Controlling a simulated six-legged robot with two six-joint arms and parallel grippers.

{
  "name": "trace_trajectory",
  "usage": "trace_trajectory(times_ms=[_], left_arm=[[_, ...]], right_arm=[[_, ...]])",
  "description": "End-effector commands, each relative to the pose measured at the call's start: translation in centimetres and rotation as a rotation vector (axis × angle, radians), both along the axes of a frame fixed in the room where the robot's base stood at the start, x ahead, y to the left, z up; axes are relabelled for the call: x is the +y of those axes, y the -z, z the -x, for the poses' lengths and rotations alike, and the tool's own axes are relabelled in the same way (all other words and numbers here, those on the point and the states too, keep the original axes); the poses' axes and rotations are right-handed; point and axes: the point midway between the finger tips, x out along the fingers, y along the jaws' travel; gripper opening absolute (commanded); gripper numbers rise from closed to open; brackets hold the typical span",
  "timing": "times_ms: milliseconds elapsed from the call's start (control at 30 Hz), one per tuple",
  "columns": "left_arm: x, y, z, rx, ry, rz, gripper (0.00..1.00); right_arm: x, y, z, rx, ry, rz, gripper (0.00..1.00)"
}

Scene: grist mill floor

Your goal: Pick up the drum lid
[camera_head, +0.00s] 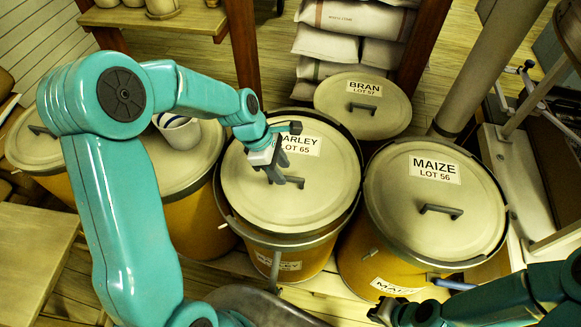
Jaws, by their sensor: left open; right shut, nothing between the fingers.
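The BRAN LOT 57 lid (380,122) is behind. My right gripper (395,313) is shut and empty at the bottom right, in front of the maize drum.
Pale sacks (325,45) are stacked behind. A wooden table (32,240) is at the left. Wooden posts (243,50) and a grey pipe (480,65) rise behind the drums.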

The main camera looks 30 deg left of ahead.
Motion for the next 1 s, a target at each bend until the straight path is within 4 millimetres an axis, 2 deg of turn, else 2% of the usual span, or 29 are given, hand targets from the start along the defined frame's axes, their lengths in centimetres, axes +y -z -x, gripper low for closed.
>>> trace_trajectory(times_ms=[100, 233, 533, 567, 600, 667, 700, 1000], left_arm=[[-0.4, 2.1, -0.4, 0.005, 0.0, 0.002, 0.43], [-1.0, 3.8, -0.8, 0.002, 0.0, 0.001, 0.43], [-1.2, 4.3, -1.0, -0.001, -0.001, 0.0, 0.43], [-1.2, 4.3, -1.0, -0.001, -0.001, 0.0, 0.36], [-1.2, 4.3, -1.0, 0.0, -0.001, 0.0, 0.23], [-1.2, 4.3, -0.9, 0.0, -0.001, 0.0, 0.04], [-1.2, 4.3, -0.9, 0.0, -0.001, 0.0, 0.0], [-1.2, 4.2, -1.0, -0.003, -0.001, -0.001, 0.0]], right_arm=[[0.0, 0.1, 0.0, 0.0, 0.0, 0.0, 0.0], [0.0, 0.1, 0.0, 0.0, 0.0, 0.0, 0.0], [0.0, 0.1, 0.0, 0.0, 0.0, 0.0, 0.0], [0.0, 0.1, 0.0, 0.0, 0.0, 0.0, 0.0], [0.0, 0.1, 0.0, 0.0, 0.0, 0.0, 0.0], [0.0, 0.1, 0.0, 0.0, 0.0, 0.0, 0.0], [0.0, 0.1, 0.0, 0.0, 0.0, 0.0, 0.0], [0.0, 0.1, 0.0, 0.0, 0.0, 0.0, 0.0]])
